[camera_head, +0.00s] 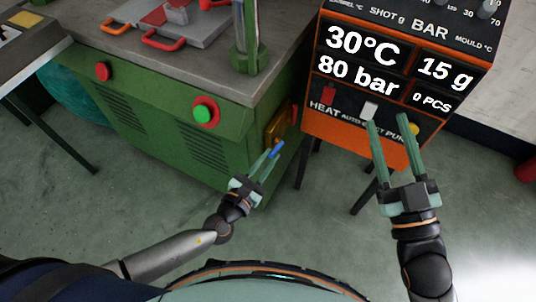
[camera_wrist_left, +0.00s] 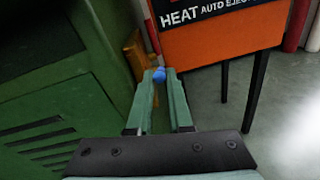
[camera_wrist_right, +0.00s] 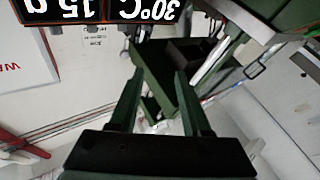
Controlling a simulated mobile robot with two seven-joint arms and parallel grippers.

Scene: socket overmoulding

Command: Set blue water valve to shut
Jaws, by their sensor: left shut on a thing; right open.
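The blue water valve handle (camera_head: 277,148) is at the right end of the green machine, beside a yellow-orange block (camera_head: 276,127). My left gripper (camera_head: 269,160) is shut on the blue handle. In the left wrist view the handle (camera_wrist_left: 159,75) shows as a rounded blue tip between the fingertips (camera_wrist_left: 161,82). Most of the handle is hidden by the fingers, so its exact angle is hard to tell. My right gripper (camera_head: 387,120) is open and empty, in front of the lower edge of the orange control panel; its fingers also show in the right wrist view (camera_wrist_right: 157,78).
The green machine (camera_head: 150,125) bears red and green buttons (camera_head: 205,111). The orange control box (camera_head: 345,134) with its displays stands on dark legs right of the valve. A red-handled mould plate (camera_head: 165,42) lies on the machine top. The floor in front is clear.

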